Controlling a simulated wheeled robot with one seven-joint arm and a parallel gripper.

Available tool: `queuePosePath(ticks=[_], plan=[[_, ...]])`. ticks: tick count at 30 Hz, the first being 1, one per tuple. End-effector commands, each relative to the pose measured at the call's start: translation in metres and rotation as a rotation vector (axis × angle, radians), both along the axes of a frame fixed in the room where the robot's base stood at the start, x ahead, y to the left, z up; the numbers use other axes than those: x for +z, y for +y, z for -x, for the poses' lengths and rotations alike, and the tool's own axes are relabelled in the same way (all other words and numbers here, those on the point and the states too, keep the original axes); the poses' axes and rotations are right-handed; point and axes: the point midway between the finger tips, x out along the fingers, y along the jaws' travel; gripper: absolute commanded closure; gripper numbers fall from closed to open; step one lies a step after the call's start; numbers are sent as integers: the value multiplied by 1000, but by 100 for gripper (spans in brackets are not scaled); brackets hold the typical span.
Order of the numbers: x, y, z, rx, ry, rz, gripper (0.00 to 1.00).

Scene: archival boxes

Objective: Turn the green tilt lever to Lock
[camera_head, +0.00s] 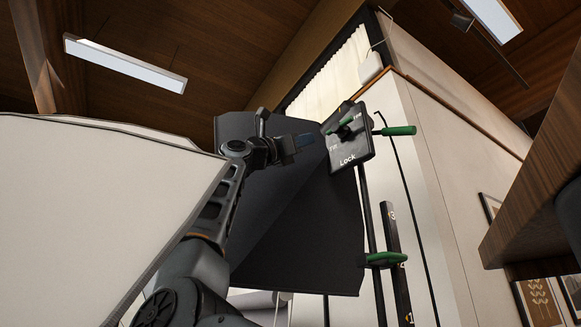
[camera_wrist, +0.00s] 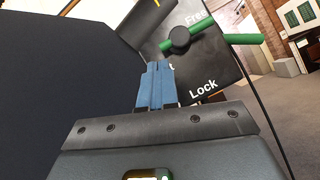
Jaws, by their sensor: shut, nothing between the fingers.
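A dark plate (camera_head: 356,152) carries white lettering; "Lock" reads at its lower edge. The green lever (camera_head: 345,127) sits on its face around a dark hub. My gripper (camera_head: 312,139) is just left of the plate. In the wrist view its blue fingertips (camera_wrist: 156,66) are together and empty, below and left of the hub, apart from the lever in the picture.
A green handle (camera_head: 398,131) sticks out right of the plate. Another green handle (camera_head: 385,259) is lower on the stand. A large dark panel (camera_head: 290,225) is behind my arm. A pale panel (camera_head: 90,205) fills the left, and a wooden top (camera_head: 535,190) juts in at right.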

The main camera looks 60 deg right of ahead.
Motion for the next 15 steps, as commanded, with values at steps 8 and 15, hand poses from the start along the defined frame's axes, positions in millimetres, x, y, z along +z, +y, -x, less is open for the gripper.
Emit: queuePosePath(ticks=[8,15], plan=[[24,-28,21,-1,0,-1,100],[28,-36,26,-1,1,-1,100]])
